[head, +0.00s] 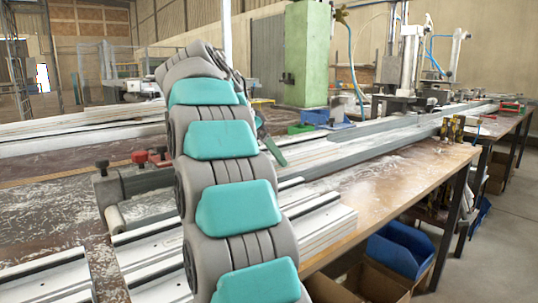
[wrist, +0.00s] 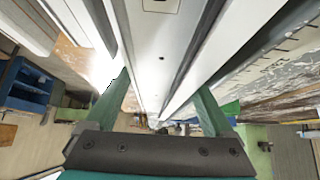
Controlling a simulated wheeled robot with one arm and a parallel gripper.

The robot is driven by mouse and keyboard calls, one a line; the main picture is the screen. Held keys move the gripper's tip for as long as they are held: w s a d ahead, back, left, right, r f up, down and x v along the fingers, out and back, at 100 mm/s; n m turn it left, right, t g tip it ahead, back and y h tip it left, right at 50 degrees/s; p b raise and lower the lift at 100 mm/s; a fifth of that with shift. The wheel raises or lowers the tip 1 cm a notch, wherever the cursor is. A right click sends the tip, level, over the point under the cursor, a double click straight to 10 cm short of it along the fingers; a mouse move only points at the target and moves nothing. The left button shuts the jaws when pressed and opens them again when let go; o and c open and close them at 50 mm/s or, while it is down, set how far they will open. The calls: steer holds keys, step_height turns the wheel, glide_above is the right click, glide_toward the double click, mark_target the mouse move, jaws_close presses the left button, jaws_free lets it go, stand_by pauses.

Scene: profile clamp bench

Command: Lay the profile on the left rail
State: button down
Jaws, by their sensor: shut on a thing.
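In the wrist view, my gripper (wrist: 163,88) has its two green fingers on either side of a long white profile (wrist: 160,55) and is shut on it. The profile runs away from the camera between the fingers. In the head view, my arm covers most of the gripper, and only a dark green finger (head: 276,152) shows past it. I cannot single out the held profile there. A long grey rail (head: 385,142) runs along the bench toward the back right. I cannot tell which rail is the left one, or whether the profile touches it.
White profiles (head: 322,222) lie on the front of the wooden bench (head: 410,172), with more at the left back (head: 80,132). A clamp with red knobs (head: 140,157) stands left of my arm. Blue bins (head: 400,250) and cardboard boxes sit below the right edge.

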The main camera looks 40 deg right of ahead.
jaws_free()
steer(key=shift+a+r, duration=0.2)
steer(key=shift+r, duration=0.15)
steer(key=a, duration=0.3)
steer(key=w+a, duration=0.1)
steer(key=a, duration=0.7)
steer(key=shift+w+r, duration=0.2)
steer(key=shift+r, duration=0.1)
steer(key=shift+a+f, duration=0.15)
steer(key=shift+a, duration=0.5)
